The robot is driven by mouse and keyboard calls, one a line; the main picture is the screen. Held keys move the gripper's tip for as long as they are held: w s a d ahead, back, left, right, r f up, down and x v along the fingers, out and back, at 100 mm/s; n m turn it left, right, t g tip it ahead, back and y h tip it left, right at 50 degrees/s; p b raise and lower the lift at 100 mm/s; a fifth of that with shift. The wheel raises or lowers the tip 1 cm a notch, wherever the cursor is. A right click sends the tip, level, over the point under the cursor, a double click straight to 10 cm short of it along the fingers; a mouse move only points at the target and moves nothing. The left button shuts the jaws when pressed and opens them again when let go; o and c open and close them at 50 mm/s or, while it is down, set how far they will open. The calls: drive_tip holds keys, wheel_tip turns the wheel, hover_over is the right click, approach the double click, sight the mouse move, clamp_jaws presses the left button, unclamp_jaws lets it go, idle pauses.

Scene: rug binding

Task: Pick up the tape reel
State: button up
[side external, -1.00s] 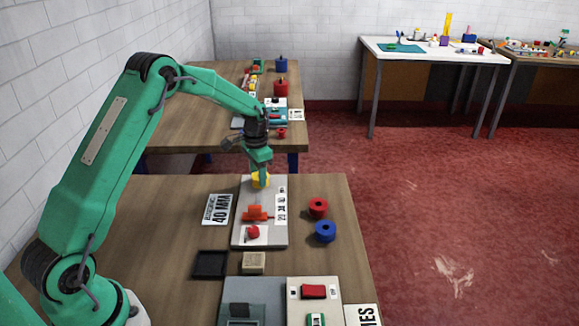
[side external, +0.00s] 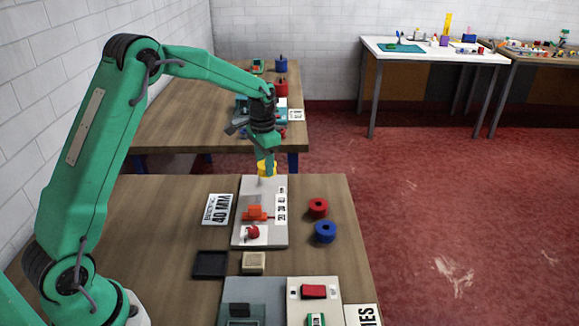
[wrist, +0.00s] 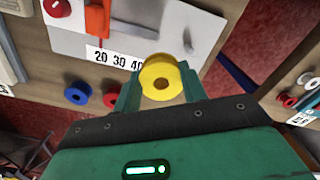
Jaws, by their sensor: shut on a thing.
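A yellow tape reel (side external: 266,168) is between the fingers of my gripper (side external: 268,173), above the far end of the pale board (side external: 242,236). In the wrist view the yellow reel (wrist: 161,77) sits between both green fingers of my gripper (wrist: 160,88), its centre hole facing the camera. A red reel (side external: 318,208) and a blue reel (side external: 325,231) stand on the table right of the board. They also show in the wrist view, the red one (wrist: 111,99) and the blue one (wrist: 76,95).
The board carries an orange-red fixture (side external: 254,212), a red knob (side external: 252,232) and a number strip (side external: 281,204). A "40 MM" card (side external: 217,209) lies to its left. A black tray (side external: 210,264) and a beige block (side external: 253,263) are nearer. The table's right edge is close to the reels.

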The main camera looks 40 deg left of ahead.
drive_tip(key=s+d+r, duration=0.2)
drive_tip(key=d+r, duration=0.2)
drive_tip(key=d, duration=0.2)
drive_tip(key=shift+d, duration=0.25)
drive_tip(key=shift+w, duration=0.1)
